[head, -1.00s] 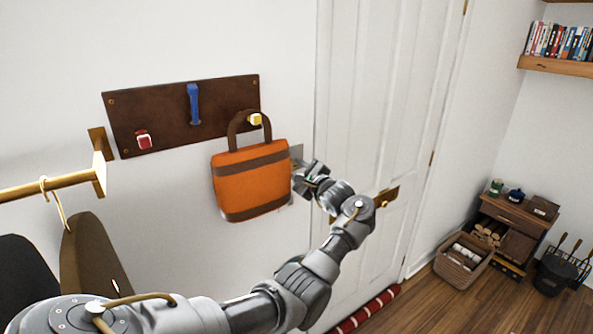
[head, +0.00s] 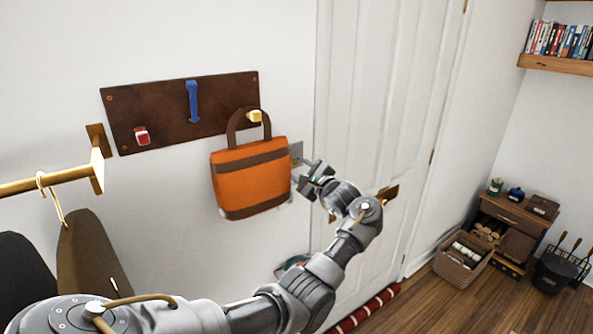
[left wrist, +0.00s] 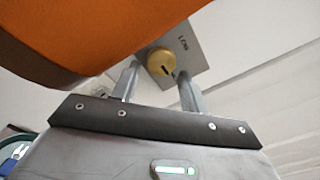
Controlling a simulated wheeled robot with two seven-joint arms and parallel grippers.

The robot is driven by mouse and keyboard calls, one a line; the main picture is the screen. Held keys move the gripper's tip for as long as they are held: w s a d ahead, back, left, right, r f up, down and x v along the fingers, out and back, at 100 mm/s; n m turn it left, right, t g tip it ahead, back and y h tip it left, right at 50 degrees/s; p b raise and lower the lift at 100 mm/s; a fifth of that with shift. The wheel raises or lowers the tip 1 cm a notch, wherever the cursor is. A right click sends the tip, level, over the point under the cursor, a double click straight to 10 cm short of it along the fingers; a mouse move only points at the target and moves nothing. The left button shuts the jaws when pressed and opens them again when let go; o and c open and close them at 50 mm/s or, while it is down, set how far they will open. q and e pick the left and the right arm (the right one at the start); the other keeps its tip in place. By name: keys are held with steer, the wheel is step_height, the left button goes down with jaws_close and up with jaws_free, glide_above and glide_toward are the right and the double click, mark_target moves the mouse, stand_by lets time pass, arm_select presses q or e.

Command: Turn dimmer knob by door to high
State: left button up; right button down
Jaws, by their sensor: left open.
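The dimmer's grey wall plate (head: 296,150) shows in the head view beside the door, partly behind the orange bag. In the left wrist view the plate (left wrist: 190,52) carries the word LOW, and the round yellow knob (left wrist: 160,62) has a dark mark on its lower right. My left gripper (head: 306,174) is open, just right of the bag and below the plate in the head view. In the left wrist view its fingers (left wrist: 158,76) appear on either side of the knob's lower part. I cannot tell whether they touch it. The head view does not show the knob.
The orange bag (head: 250,181) hangs from a yellow peg (head: 254,116) close to my left gripper and fills the wrist view's upper left. A brass rail (head: 45,186) holds hangers at left.

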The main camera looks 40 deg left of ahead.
arm_select(q)
steer(key=b+v, duration=0.2)
steer(key=v, duration=0.7)
steer(key=shift+w+a, duration=0.1)
